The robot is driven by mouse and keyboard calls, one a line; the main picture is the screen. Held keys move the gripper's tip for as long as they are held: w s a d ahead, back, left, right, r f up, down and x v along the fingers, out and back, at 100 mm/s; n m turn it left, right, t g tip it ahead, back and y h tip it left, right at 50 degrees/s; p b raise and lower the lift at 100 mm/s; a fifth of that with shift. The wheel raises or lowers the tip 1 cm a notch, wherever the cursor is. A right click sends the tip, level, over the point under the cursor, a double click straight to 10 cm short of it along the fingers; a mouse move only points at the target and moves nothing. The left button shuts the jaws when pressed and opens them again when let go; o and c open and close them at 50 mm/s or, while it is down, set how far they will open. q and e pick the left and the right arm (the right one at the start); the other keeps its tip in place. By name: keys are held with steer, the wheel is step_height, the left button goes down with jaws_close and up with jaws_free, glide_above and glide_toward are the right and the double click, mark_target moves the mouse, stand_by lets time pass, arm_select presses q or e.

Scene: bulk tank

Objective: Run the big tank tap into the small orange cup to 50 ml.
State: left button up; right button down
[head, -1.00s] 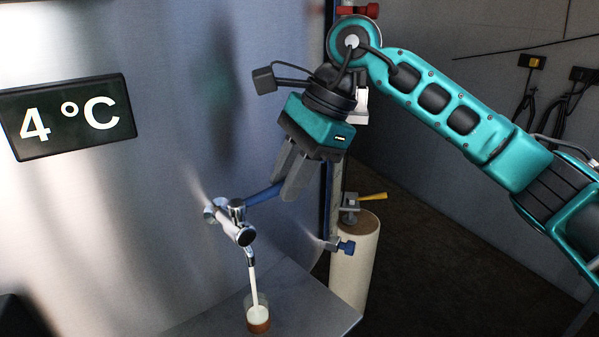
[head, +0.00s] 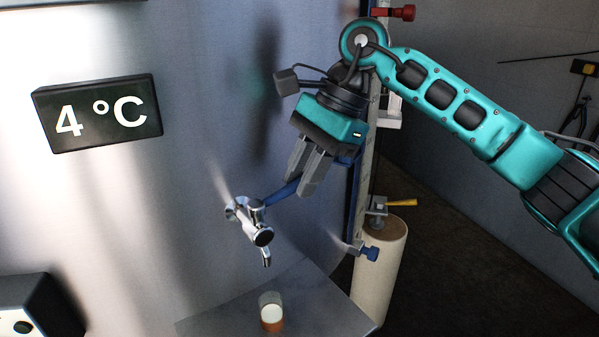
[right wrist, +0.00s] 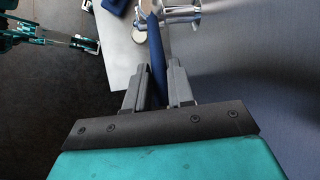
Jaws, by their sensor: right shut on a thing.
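The chrome tap (head: 250,222) sticks out from the front of the big steel tank (head: 225,90). My right gripper (head: 302,188) is shut on the tap's blue lever (head: 281,194); in the right wrist view the lever (right wrist: 156,50) runs between the two grey fingers. No stream shows below the spout. The small orange cup (head: 271,324) stands upright on the metal shelf (head: 335,305) below the spout. White liquid shows in it; the exact level cannot be read.
A display (head: 98,113) on the tank reads 4 °C. A pale cylinder (head: 379,265) stands right of the shelf, with a yellow-handled valve (head: 393,203) above it and a blue knob (head: 369,253) beside it. A dark box (head: 40,307) sits at lower left.

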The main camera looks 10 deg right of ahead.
steer(key=c, duration=1.4)
jaws_free()
arm_select(q)
steer(key=shift+w+d+r, duration=0.2)
steer(key=shift+d+r, duration=0.05)
steer(key=shift+r, duration=0.15)
arm_select(e)
steer(key=o, duration=0.4)
steer(key=shift+o, duration=0.2)
arm_select(q)
steer(key=shift+s+a+r+p, duration=0.1)
steer(key=shift+s+a+p, duration=0.1)
steer(key=shift+a+p, duration=0.4)
arm_select(e)
steer(key=v, duration=1.3)
arm_select(q)
steer(key=shift+d, duration=0.2)
